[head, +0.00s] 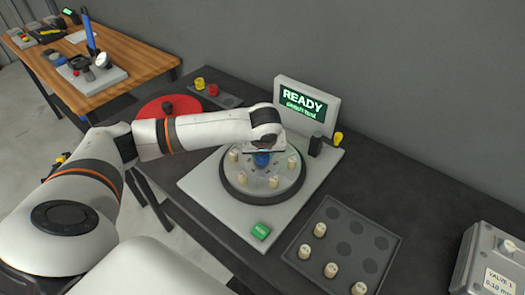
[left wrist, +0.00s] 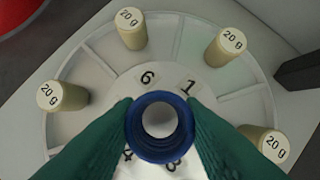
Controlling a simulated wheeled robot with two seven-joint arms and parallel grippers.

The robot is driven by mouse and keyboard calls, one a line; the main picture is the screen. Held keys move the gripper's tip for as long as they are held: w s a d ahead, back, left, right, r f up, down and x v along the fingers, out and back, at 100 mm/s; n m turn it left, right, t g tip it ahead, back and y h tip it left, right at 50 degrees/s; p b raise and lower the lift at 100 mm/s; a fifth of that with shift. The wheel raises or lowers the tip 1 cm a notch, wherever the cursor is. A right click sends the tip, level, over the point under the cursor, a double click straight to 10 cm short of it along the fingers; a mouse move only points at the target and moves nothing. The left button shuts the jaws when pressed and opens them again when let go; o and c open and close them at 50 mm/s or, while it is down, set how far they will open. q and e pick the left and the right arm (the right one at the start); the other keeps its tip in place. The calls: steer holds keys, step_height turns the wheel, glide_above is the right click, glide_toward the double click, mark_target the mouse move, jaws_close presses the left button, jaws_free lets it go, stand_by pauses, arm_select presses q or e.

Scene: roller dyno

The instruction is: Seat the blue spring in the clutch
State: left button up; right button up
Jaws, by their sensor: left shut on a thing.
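The blue spring (left wrist: 160,132) shows as a short blue ring between the green fingertips of my left gripper (left wrist: 160,120), which is shut on it. In the head view the blue spring (head: 262,160) is just under my left gripper (head: 263,151), over the middle of the round clutch (head: 238,190). The clutch plate (left wrist: 105,55) has numbered segments, and several cream 20 g weights (left wrist: 131,28) stand upright around it. Numbers 6 and 1 show beside the spring. Whether the spring touches the clutch centre cannot be told. My right gripper is out of view.
A READY screen (head: 306,104) stands behind the clutch, with a green button (head: 260,231) in front. A grey tray (head: 376,226) with several weights lies to the right. A valve box (head: 490,262) is at far right. Yellow and red spools (head: 212,90) and a red disc (head: 165,112) are behind left.

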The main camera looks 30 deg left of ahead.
arm_select(q)
steer(key=shift+f, duration=0.45)
stand_by(0.5)
steer(key=shift+s+f+p, duration=0.1)
steer(key=shift+p, duration=0.5)
stand_by(0.5)
steer(key=o, duration=1.1)
steer(key=shift+d, duration=0.1)
steer(key=shift+c, duration=0.2)
steer(key=shift+f, duration=0.1)
steer(key=shift+o, duration=0.4)
